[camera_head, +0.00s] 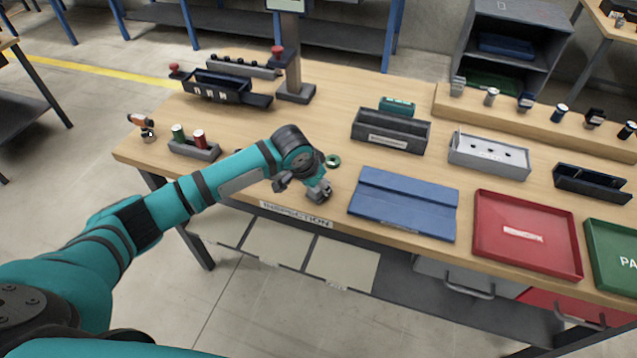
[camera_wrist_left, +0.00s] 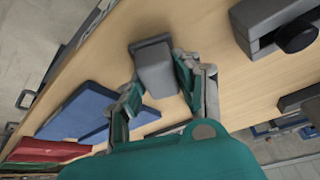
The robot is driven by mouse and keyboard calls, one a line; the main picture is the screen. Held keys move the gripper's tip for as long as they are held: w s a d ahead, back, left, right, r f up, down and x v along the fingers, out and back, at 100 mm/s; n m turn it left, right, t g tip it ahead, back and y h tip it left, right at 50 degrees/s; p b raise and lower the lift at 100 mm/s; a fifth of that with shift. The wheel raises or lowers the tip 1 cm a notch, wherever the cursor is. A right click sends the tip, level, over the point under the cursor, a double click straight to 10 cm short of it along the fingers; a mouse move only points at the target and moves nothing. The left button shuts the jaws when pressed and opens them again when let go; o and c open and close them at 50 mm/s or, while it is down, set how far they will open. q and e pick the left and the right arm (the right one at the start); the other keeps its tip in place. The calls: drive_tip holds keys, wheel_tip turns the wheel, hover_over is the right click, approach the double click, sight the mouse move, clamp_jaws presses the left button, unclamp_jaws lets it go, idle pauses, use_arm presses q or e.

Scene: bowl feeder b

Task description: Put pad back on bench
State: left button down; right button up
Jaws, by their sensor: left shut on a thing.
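A small grey block (camera_wrist_left: 155,68), which looks like the pad, sits between the fingers of my left gripper (camera_wrist_left: 158,86) in the left wrist view. The gripper is shut on it. In the head view my left gripper (camera_head: 304,188) is over the front edge area of the wooden bench (camera_head: 258,110), left of the blue mat. Whether the block touches the bench top or hangs just above it I cannot tell. My right gripper is not in view.
The blue mat (camera_head: 405,203) lies right of the gripper, then a red tray (camera_head: 527,234) and a green tray (camera_head: 612,255). A green ring (camera_head: 333,160) lies close behind the gripper. A grey holder (camera_head: 194,150) stands left. A dark grey bin (camera_head: 390,132) stands behind the mat.

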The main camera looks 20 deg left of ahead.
use_arm(q)
drive_tip(key=c, duration=0.9)
unclamp_jaws()
drive_tip(key=shift+f, duration=0.1)
drive_tip(key=b+v, duration=0.1)
drive_tip(key=v, duration=1.1)
drive_tip(key=shift+w, duration=0.1)
